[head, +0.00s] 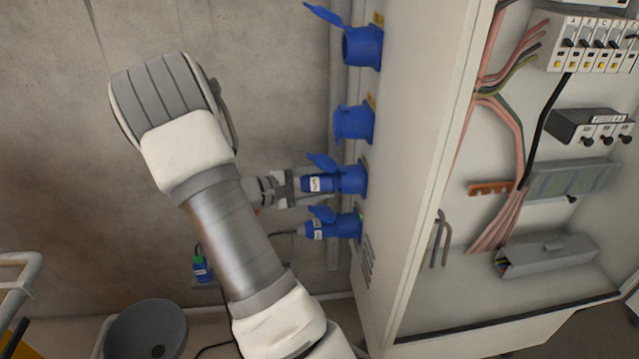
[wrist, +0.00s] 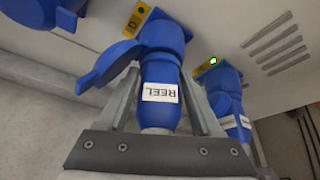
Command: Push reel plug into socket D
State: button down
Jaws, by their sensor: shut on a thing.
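The reel plug (wrist: 160,95) is blue with a white label reading REEL. It also shows in the head view (head: 319,184). My gripper (head: 296,186) is shut on it, with one finger on each side in the wrist view (wrist: 160,112). The plug's front end is lined up with and meets the mouth of a blue socket (wrist: 163,38) on the cabinet side; how deep it sits I cannot tell. This socket (head: 353,180) has its lid (wrist: 108,64) swung open. The yellow tag (wrist: 137,20) beside it appears to read D.
Just below, another socket (head: 346,226) holds a blue plug (head: 318,230), with a green light (wrist: 213,61) beside it. Two more blue sockets (head: 362,46) (head: 354,122) sit above. The cabinet (head: 405,150) is open at right, showing wiring. A grey bowl-like thing (head: 146,325) stands lower left.

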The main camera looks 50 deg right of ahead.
jog(key=shift+s+d, duration=0.3)
jog(key=shift+c, duration=0.2)
grip_release()
jog(key=shift+o, duration=0.2)
jog(key=shift+d+r, duration=0.1)
jog(key=shift+r, duration=0.1)
jog(key=shift+w, duration=0.1)
jog(key=p+v, duration=0.2)
jog(key=v, duration=1.5)
jog(key=shift+a, duration=0.25)
